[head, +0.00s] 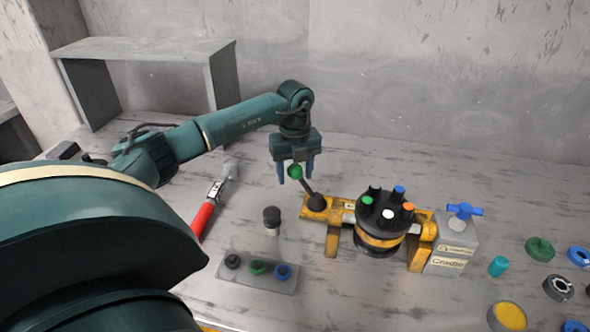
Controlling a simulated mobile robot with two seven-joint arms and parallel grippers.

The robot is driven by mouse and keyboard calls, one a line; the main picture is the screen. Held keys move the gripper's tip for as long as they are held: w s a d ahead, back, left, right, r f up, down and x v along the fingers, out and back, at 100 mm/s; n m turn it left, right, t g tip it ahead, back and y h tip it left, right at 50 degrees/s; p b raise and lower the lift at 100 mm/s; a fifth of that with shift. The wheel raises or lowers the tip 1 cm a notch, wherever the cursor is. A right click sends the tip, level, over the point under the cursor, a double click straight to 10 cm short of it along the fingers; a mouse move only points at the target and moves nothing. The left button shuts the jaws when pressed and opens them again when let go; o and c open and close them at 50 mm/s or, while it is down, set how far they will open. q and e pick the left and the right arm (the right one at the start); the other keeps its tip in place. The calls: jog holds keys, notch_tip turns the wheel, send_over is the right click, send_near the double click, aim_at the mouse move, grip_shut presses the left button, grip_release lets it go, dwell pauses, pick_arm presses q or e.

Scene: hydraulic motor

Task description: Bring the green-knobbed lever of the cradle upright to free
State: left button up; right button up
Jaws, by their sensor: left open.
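The cradle (333,238) is a yellow frame on the table with a grey block at its right end. Its lever has a green knob (295,171) and a dark rod (307,187), which leans up and to the left from a dark pivot at the cradle's left end. My left gripper (296,176) is open, pointing down, with its blue fingers on either side of the green knob. I cannot tell whether the fingers touch it. A round black motor (376,226) with coloured ports sits in the cradle. My right gripper is not in view.
A red-handled tool (204,218) lies left of the cradle. A dark-capped part (271,218) and a grey tray (232,284) with several rings stand in front. A blue-handled valve (464,211) tops the grey block. Several round parts lie at the right. A grey shelf (150,48) stands behind.

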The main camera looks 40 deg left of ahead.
pick_arm(q)
jog(key=shift+c, duration=0.5)
jog(key=c, duration=0.4)
jog(key=shift+c, duration=0.2)
jog(key=shift+d+r, duration=0.1)
